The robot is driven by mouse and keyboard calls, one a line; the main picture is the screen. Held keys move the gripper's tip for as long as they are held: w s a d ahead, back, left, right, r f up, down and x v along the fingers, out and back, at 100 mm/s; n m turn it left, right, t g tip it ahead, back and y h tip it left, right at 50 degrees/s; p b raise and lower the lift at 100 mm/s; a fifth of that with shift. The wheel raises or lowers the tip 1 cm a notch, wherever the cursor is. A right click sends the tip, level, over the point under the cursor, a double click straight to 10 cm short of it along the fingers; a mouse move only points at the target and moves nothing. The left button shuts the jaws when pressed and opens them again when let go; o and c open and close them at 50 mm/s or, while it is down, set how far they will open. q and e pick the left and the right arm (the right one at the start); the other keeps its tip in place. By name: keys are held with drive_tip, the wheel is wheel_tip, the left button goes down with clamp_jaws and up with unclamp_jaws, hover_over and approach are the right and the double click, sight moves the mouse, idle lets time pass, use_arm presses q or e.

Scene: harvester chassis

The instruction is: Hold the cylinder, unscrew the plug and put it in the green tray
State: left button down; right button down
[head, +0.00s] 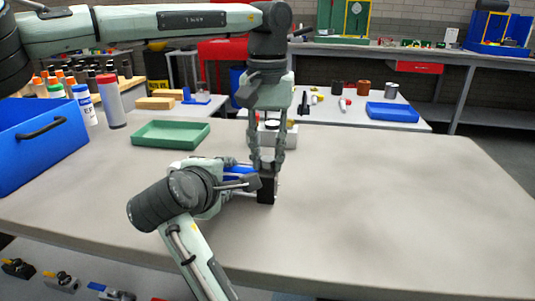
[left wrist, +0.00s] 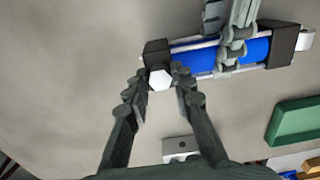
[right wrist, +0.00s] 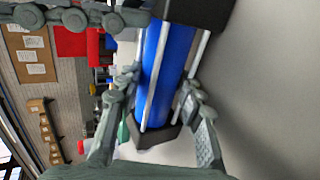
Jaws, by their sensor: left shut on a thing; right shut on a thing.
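The cylinder lies sideways over the table; its blue barrel (head: 240,173) with steel rods and black end blocks shows in the left wrist view (left wrist: 192,60) and the right wrist view (right wrist: 168,65). My right gripper (right wrist: 160,85) is shut around the barrel. The plug (left wrist: 160,79) has a pale hexagonal head and sits at the black end block (head: 266,190). My left gripper (left wrist: 160,73) reaches down from above and is shut on the plug; in the head view its fingers (head: 266,168) hide the plug. The green tray (head: 171,134) is empty, on the table behind and left.
A blue bin (head: 35,145) and several bottles (head: 110,100) stand at the left. A grey block-like fixture (head: 272,133) stands behind my left gripper. The table's right side (head: 400,190) is clear. Another bench with a blue tray (head: 392,112) is behind.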

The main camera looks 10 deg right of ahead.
use_arm(q)
drive_tip(key=n, duration=0.5)
drive_tip(key=shift+n, duration=0.3)
drive_tip(key=n, duration=1.4)
drive_tip(key=shift+r, duration=0.1)
drive_tip(key=n, duration=0.7)
drive_tip(key=shift+n, duration=0.3)
drive_tip(key=n, duration=1.4)
drive_tip(key=shift+n, duration=0.3)
drive_tip(key=n, duration=1.2)
drive_tip(key=shift+r, duration=0.1)
